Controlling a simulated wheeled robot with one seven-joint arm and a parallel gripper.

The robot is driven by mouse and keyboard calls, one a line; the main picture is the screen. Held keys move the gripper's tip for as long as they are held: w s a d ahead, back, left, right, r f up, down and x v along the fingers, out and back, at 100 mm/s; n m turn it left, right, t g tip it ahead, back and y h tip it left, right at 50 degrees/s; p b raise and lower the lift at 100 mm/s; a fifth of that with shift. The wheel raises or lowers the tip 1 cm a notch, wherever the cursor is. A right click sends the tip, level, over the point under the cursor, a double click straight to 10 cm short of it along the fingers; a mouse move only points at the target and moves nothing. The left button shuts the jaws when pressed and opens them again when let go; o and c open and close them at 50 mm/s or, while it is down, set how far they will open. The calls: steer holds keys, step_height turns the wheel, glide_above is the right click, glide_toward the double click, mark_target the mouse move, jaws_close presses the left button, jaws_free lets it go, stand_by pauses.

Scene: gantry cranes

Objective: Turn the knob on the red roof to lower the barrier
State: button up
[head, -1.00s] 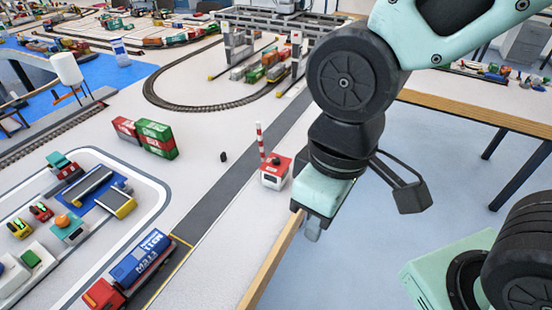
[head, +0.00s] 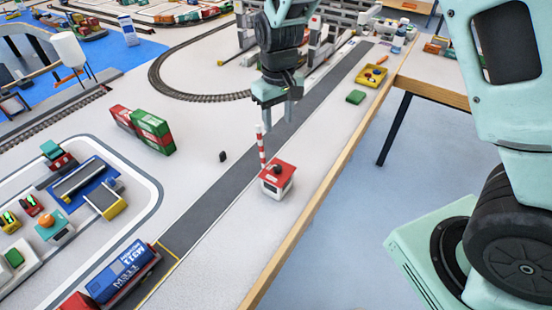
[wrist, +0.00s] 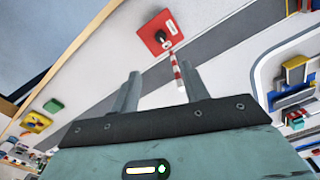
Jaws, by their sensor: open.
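The small white gatehouse (head: 276,190) with a red roof (head: 284,170) stands beside the dark road, and a dark knob (head: 277,168) sits on its roof. The red-and-white barrier pole (head: 261,148) stands upright beside it. My gripper (head: 279,112) is open and empty, pointing down, above and beyond the gatehouse. In the wrist view the red roof (wrist: 151,27), the knob (wrist: 160,37) and the barrier pole (wrist: 177,68) lie ahead of my gripper (wrist: 159,71), which touches none of them.
A truck with a blue container (head: 122,272) is on the road (head: 205,205) at lower left. Red and green containers (head: 150,130) stand left of the road. A green block (head: 355,97) and a yellow tray (head: 371,77) lie near the wooden table edge (head: 330,195). A small black object (head: 222,156) lies on the tabletop.

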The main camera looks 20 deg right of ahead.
mark_target(278, 167)
step_height(278, 167, down, 17)
steer(key=p, duration=0.3)
steer(key=shift+s+r, duration=0.1)
steer(key=shift+r, duration=0.1)
steer(key=shift+c, duration=0.4)
steer(key=c, duration=0.9)
